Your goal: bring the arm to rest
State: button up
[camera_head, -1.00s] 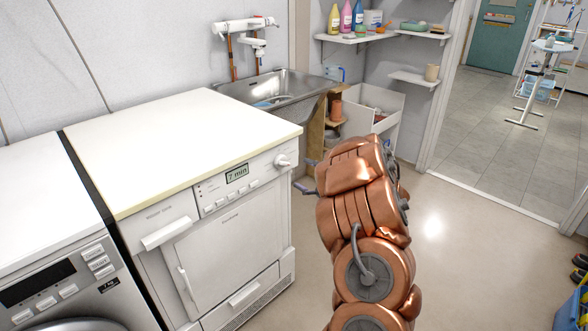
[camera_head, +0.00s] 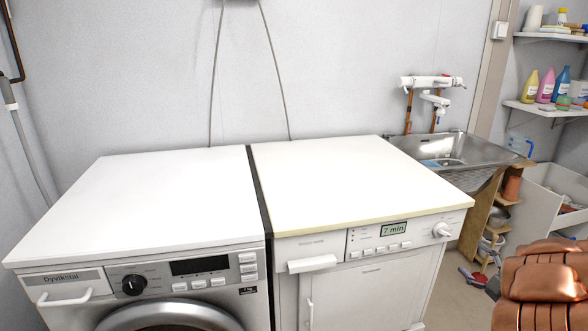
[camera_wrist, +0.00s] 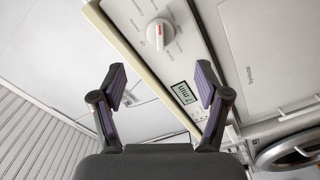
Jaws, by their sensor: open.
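My gripper (camera_wrist: 160,88) shows in the wrist view with its two dark, purple-padded fingers spread apart and nothing between them. Beyond the fingers, the wrist view shows the dryer's front panel with its knob (camera_wrist: 160,34) and its "7 min" display (camera_wrist: 183,93). I cannot tell how far the fingers are from the panel. In the head view, my copper-coloured arm is at the lower right, and most of it is cut off by the frame edge.
The dryer (camera_head: 370,290) and the washing machine (camera_head: 150,290) stand side by side with bare white tops. A steel washtub basin (camera_head: 450,150) is right of the dryer, with a wooden shelf unit below it. Wall shelves (camera_head: 545,108) with bottles are at the upper right. Floor shows right of the dryer.

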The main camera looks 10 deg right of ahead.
jog(key=w+d+r+m+g+h, duration=0.2)
jog(key=w+m+g+h, duration=0.1)
jog(key=w+g+h, duration=0.15)
jog(key=s+a+r+m+g+h, duration=0.2)
jog(key=a+r+m+g+h, duration=0.1)
jog(key=a+r+m+g, duration=0.25)
jog(key=s+a+f+m+g+y, duration=0.25)
jog(key=s+a, duration=0.35)
jog(key=a, duration=0.5)
jog(key=s+a+f+m+g+y, duration=0.1)
jog(key=s+a+f+m+g, duration=0.3)
jog(key=a, duration=0.7)
jog(key=s+a+r+n+g+y, duration=0.1)
jog(key=s+a+n+g+y, duration=0.3)
jog(key=s+a, duration=1.55)
jog(key=s+p+v, duration=0.2)
jog(key=p+v, duration=0.7)
jog(key=s+d+r+p+v, duration=0.1)
jog(key=s+p+v, duration=0.1)
jog(key=p+v, duration=0.7)
jog(key=shift+w+d+r+m+t, duration=0.2)
jog(key=shift+d+r+m+t, duration=0.1)
jog(key=shift+r+m+t, duration=0.1)
